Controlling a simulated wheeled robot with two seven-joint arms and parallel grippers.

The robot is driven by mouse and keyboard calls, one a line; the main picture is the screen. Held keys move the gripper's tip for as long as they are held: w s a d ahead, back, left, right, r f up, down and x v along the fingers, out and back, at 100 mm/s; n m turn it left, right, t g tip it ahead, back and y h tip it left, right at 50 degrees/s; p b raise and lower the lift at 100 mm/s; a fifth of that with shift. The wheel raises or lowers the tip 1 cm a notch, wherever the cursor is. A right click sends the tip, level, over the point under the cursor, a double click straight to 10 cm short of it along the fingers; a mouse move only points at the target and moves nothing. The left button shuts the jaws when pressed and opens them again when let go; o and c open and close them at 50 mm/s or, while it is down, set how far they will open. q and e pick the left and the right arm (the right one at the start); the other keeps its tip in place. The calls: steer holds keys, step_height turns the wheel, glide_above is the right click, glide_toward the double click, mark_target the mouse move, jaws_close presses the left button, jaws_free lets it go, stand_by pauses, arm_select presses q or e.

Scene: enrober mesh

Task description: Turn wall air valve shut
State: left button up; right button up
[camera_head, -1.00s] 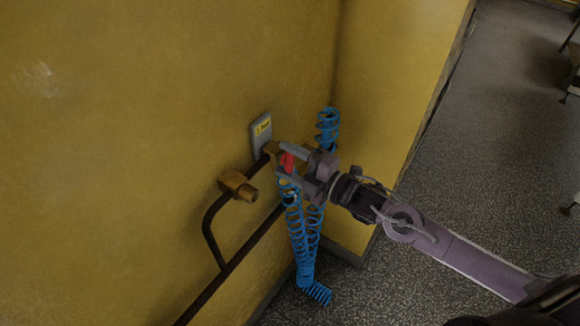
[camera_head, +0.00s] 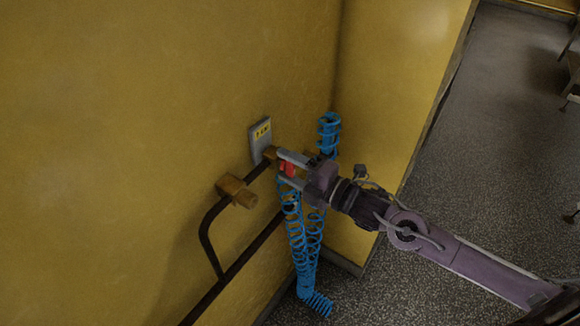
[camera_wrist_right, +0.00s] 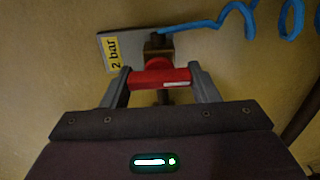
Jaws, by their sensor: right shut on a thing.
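The wall air valve has a red handle (camera_head: 287,168) and a brass body (camera_head: 270,153) on a dark pipe along the yellow wall. In the right wrist view the red handle (camera_wrist_right: 160,78) lies across between my right gripper's two fingers, with the brass body (camera_wrist_right: 158,48) behind it. My right gripper (camera_head: 285,168) is shut on the red handle; it also shows in the right wrist view (camera_wrist_right: 160,84). A grey plate (camera_head: 260,139) with a yellow label is just above the valve; the label (camera_wrist_right: 113,53) reads "2 bar". My left gripper is not in view.
A blue coiled hose (camera_head: 296,230) hangs below and behind the valve, close to my right gripper. Speckled floor (camera_head: 450,170) is open at the right.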

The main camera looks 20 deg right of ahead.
mark_target(293, 171)
steer(key=o, duration=1)
steer(key=shift+s, duration=0.1)
steer(key=b+v, duration=0.1)
steer(key=v, duration=0.5)
steer(key=shift+f, duration=0.15)
steer(key=shift+v, duration=0.85)
